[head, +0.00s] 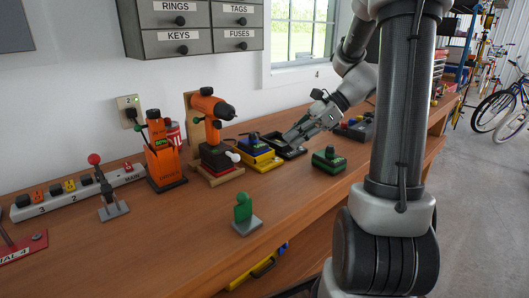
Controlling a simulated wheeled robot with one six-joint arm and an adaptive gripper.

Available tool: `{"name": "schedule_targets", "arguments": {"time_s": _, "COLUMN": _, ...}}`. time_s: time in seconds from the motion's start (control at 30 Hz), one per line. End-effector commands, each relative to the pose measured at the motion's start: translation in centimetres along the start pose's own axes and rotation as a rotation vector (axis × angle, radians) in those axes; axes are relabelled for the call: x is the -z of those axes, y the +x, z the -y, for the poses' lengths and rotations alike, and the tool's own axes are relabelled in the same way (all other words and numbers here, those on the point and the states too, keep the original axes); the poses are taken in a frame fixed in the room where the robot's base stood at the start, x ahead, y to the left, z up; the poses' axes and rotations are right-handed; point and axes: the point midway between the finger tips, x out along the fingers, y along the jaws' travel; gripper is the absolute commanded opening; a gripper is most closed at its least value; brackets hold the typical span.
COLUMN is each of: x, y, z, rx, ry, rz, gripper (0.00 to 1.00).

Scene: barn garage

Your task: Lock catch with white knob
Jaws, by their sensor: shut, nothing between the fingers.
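A small white knob (234,157) shows low at the right side of the orange drill (212,118) and its stand, towards the back of the bench. The catch it belongs to is too small to make out, so I cannot tell its position. My gripper (290,138) is shut and empty. It appears over or just behind a black tray (293,152), to the right of the white knob and apart from it. My arm reaches in from the right.
A yellow charger (258,163) stands between the knob and the tray. A green-topped battery (328,160) and a green piece on a grey base (245,219) stand nearer the front. A red-knobbed lever (109,199) and orange box (162,165) are left. The front middle bench is mostly clear.

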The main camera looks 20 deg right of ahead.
Motion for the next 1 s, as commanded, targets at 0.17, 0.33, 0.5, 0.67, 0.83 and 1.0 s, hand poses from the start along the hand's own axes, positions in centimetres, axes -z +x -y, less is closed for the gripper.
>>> {"name": "schedule_targets", "arguments": {"time_s": 0.17, "x": 0.0, "y": 2.3, "z": -0.1, "rx": -0.005, "ry": 0.0, "rz": 0.001, "gripper": 0.0}}
{"name": "schedule_targets", "arguments": {"time_s": 0.33, "x": 0.0, "y": 6.0, "z": -0.1, "rx": -0.006, "ry": -0.001, "rz": 0.0, "gripper": 0.0}}
{"name": "schedule_targets", "arguments": {"time_s": 0.5, "x": 0.0, "y": 9.6, "z": -0.1, "rx": -0.005, "ry": -0.001, "rz": 0.0, "gripper": 0.0}}
{"name": "schedule_targets", "arguments": {"time_s": 0.67, "x": -1.8, "y": 11.2, "z": -0.1, "rx": -0.003, "ry": -0.004, "rz": -0.001, "gripper": 0.0}}
{"name": "schedule_targets", "arguments": {"time_s": 0.83, "x": -2.9, "y": 12.1, "z": 0.0, "rx": 0.0, "ry": -0.002, "rz": -0.001, "gripper": 0.0}}
{"name": "schedule_targets", "arguments": {"time_s": 1.0, "x": -3.1, "y": 12.3, "z": 0.0, "rx": 0.0, "ry": -0.001, "rz": -0.001, "gripper": 0.0}}
